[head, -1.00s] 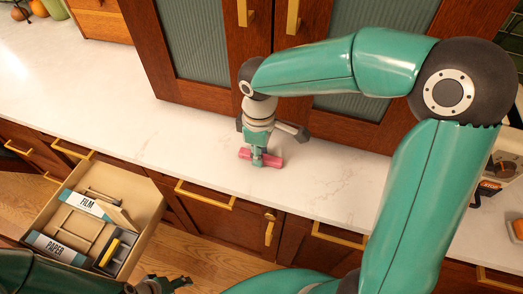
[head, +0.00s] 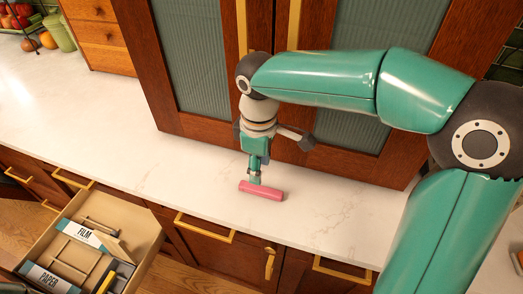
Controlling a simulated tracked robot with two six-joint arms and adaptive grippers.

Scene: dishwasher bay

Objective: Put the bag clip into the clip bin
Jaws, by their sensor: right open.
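The pink bag clip (head: 262,191) lies on the white countertop, near the front edge, in the middle of the head view. My right gripper (head: 255,179) is open and points down just above and behind the clip's left half. The clip is not held; whether a fingertip touches it I cannot tell. An open drawer (head: 149,236) at lower left has compartments, with labels reading FILM and PAPER. I see no label for a clip bin, so I cannot tell which compartment it is. The drawer's near part is cut off by the picture edge. My left gripper is out of view.
Wooden cabinet doors (head: 144,25) with gold handles rise behind the clip. The countertop (head: 120,140) left of the clip is clear. A small wooden drawer unit (head: 98,36), a green jar (head: 60,33) and fruit stand at the far left.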

